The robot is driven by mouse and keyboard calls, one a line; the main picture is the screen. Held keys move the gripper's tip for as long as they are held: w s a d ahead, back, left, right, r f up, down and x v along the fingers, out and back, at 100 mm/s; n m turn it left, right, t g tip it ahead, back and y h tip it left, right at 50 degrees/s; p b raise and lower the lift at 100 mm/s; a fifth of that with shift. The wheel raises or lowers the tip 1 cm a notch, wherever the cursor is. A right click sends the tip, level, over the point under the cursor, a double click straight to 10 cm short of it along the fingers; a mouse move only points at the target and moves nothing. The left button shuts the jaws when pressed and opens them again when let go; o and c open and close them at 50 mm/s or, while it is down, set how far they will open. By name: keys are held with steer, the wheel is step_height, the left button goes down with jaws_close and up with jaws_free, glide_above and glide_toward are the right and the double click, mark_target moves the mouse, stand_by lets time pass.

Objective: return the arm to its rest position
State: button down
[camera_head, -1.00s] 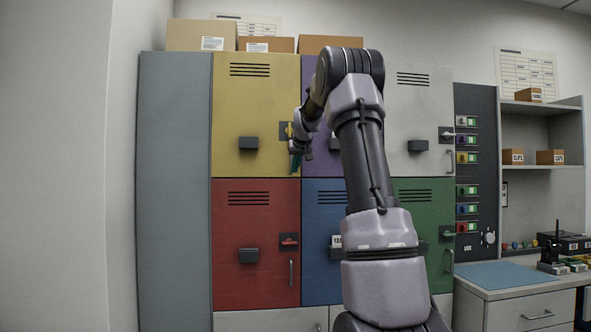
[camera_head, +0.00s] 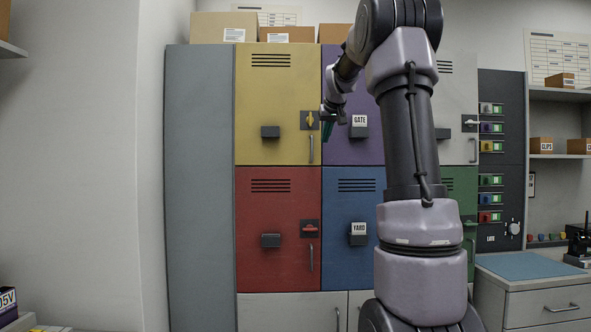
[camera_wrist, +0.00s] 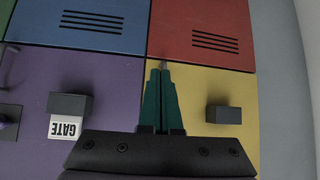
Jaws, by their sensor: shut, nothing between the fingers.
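My arm (camera_head: 411,140) rises on the right of the head view and bends at the top, its elbow cut by the frame edge. My gripper (camera_head: 327,132) hangs to the left of it, in front of the edge between the yellow locker (camera_head: 277,95) and the purple locker (camera_head: 352,150). In the wrist view my gripper (camera_wrist: 161,68) shows two teal fingers pressed together, with nothing between them. The fingers appear apart from the locker fronts, though the exact gap cannot be told.
Red (camera_head: 278,210) and blue (camera_head: 350,205) lockers sit below, with latches and handles sticking out. A green locker (camera_head: 462,190) is partly behind my arm. A counter (camera_head: 535,300) stands at right. A box (camera_head: 8,303) is at lower left. The left wall (camera_head: 80,150) is bare.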

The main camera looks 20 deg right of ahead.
steer(key=s+a+f+m+g+y, duration=0.1)
steer(key=s+a+f, duration=0.2)
steer(key=s+a, duration=0.5)
steer(key=s+a+f+y, duration=0.1)
steer(key=s+a+f, duration=0.2)
steer(key=s+a, duration=0.5)
steer(key=s+a+f+y, duration=0.1)
steer(key=s+a+f, duration=0.1)
steer(key=s+f, duration=0.4)
steer(key=s+a+f+m+g, duration=0.1)
steer(key=s+a+f, duration=0.2)
steer(key=s, duration=1.1)
step_height(320, 180, down, 3)
steer(key=shift+a+f+y, duration=0.15)
steer(key=shift+a+y, duration=0.05)
steer(key=shift+y, duration=0.2)
